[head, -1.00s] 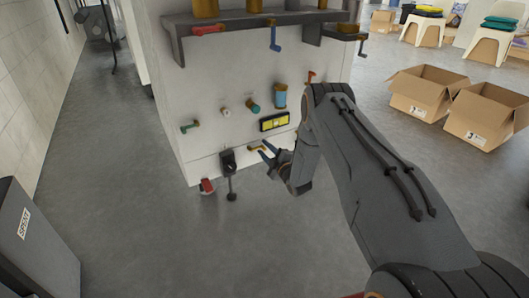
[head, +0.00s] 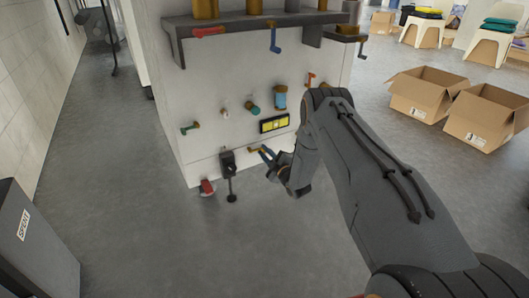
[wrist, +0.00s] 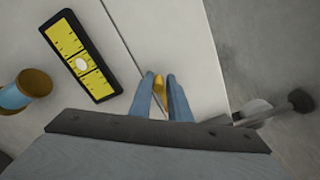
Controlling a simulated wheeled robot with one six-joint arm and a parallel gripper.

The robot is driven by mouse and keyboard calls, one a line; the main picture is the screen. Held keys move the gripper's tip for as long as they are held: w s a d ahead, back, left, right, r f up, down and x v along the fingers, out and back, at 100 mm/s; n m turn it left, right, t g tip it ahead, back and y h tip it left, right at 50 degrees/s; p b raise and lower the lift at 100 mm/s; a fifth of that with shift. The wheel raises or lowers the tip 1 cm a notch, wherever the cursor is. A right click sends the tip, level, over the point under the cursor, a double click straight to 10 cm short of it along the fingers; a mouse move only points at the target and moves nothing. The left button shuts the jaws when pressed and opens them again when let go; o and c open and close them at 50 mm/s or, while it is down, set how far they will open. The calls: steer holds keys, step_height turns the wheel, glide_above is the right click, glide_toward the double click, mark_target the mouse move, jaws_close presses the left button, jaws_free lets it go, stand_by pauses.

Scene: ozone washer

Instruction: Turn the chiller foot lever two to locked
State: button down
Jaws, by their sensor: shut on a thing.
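A small brass lever (head: 253,149) sticks out low on the front of the white machine, under the yellow-and-black panel. My gripper (head: 265,152) is at it, with its two blue fingers close together around its end. In the wrist view, the brass lever (wrist: 159,80) shows between the fingertips of my gripper (wrist: 158,88). The fingers hide part of it. No label is readable, so I cannot tell the lever's number or its locked mark.
A black pedal-like fitting (head: 228,163) and a red fitting (head: 207,187) are at the machine's base, left of my gripper. The floor in front is clear.

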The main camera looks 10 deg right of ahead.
steer(key=f+m, duration=0.1)
steer(key=m, duration=0.2)
steer(key=a+f+m, duration=0.1)
steer(key=m, duration=0.2)
steer(key=f+m, duration=0.1)
steer(key=m, duration=0.1)
steer(key=shift+s+a+f+m, duration=0.1)
steer(key=shift+s+a+m, duration=0.15)
steer(key=shift+a+m, duration=0.15)
steer(key=m, duration=0.1)
steer(key=a+m, duration=0.1)
steer(key=m, duration=0.1)
steer(key=f+m, duration=0.1)
steer(key=shift+s+a+p, duration=0.25)
steer(key=shift+a+p, duration=0.1)
steer(key=shift+a, duration=0.05)
steer(key=shift+s+a+f+m, duration=0.15)
steer(key=shift+a+m, duration=0.2)
steer(key=shift+m, duration=0.65)
steer(key=shift+s+a+m, duration=0.1)
steer(key=shift+a+m, duration=0.25)
steer(key=shift+m, duration=0.65)
steer(key=shift+a, duration=0.1)
steer(key=c, duration=1.7)
jaws_free()
steer(key=shift+c, duration=0.2)
steer(key=shift+f, duration=0.1)
steer(key=shift+s, duration=0.1)
